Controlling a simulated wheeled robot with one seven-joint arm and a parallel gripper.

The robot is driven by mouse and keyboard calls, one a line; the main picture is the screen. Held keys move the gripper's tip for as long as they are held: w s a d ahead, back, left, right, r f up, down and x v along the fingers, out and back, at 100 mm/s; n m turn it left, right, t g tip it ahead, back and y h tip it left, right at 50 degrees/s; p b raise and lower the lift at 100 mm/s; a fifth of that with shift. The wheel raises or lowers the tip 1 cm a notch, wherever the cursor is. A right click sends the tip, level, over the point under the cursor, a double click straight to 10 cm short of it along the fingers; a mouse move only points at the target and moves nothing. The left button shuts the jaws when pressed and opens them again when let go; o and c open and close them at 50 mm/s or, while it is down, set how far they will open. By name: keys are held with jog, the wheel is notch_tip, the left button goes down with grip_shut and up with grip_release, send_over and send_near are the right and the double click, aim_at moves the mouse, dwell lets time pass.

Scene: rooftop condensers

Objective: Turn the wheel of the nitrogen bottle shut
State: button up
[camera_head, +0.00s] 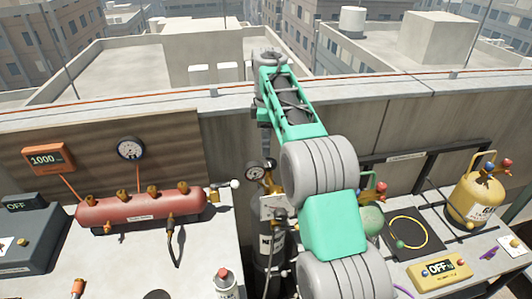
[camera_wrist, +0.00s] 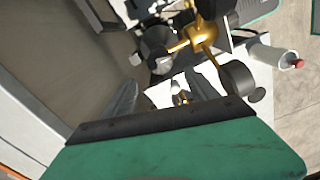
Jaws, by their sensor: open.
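The nitrogen bottle (camera_head: 268,245) is a dark upright cylinder with a white label, standing between the two benches, partly hidden behind my arm. A round gauge (camera_head: 257,172) sits at its top. I cannot make out the wheel for certain in the head view. In the wrist view, brass valve fittings (camera_wrist: 203,36) with dark round knobs lie close beyond my fingers. My gripper (camera_wrist: 165,93) is open, its two dark fingers apart, with a white surface and a small brass part between and beyond them. I cannot tell whether they touch anything.
Left, a red manifold (camera_head: 142,208) with brass valves lies on a bench, near a spray can (camera_head: 224,284) and an orange 1000 display (camera_head: 47,158). Right, a yellow cylinder (camera_head: 476,200) and a yellow OFF device (camera_head: 440,270) are on the other bench. A parapet (camera_head: 400,90) runs behind.

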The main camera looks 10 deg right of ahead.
aim_at(268, 162)
jog(key=f+b, duration=0.4)
jog(key=f, duration=0.1)
jog(key=f+b, duration=0.2)
jog(key=shift+s+d+f, duration=0.2)
jog(key=shift+d, duration=0.05)
jog(key=shift+a, duration=0.1)
jog(key=c, duration=1.4)
